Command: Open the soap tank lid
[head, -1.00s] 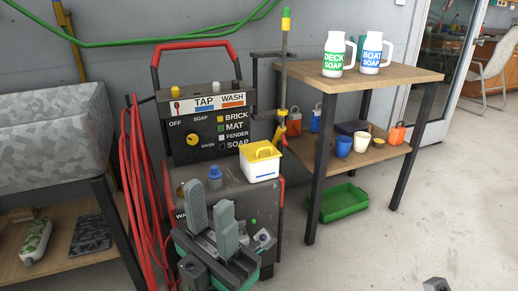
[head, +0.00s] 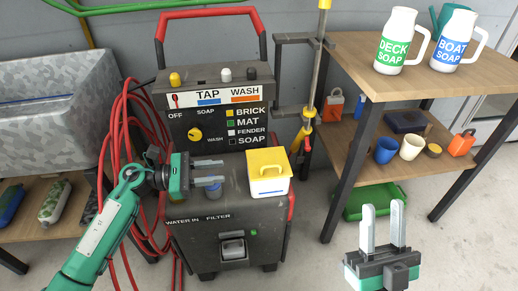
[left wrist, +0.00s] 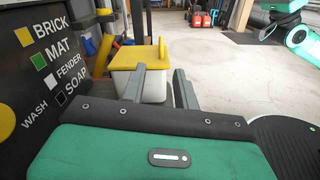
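The soap tank (head: 270,187) is a white box with a yellow lid (head: 267,162) and a yellow handle, on top of the dark wash machine (head: 228,207). The lid is down on it. My left gripper (head: 210,172) is open and empty, left of the tank, its fingers pointing right towards it, apart from it. In the left wrist view the tank (left wrist: 153,84) and lid (left wrist: 138,58) show beyond and between the open fingers (left wrist: 158,88). My right gripper (head: 384,229) is open and empty, fingers up, at the lower right, in front of the shelf table.
A blue cap (head: 213,190) sits just below my left fingers. Red hoses (head: 122,150) hang left of the machine. A yellow-topped pole (head: 318,70) stands behind the tank. The table (head: 350,48) at right holds the deck soap (head: 400,42) and boat soap (head: 455,42) jugs.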

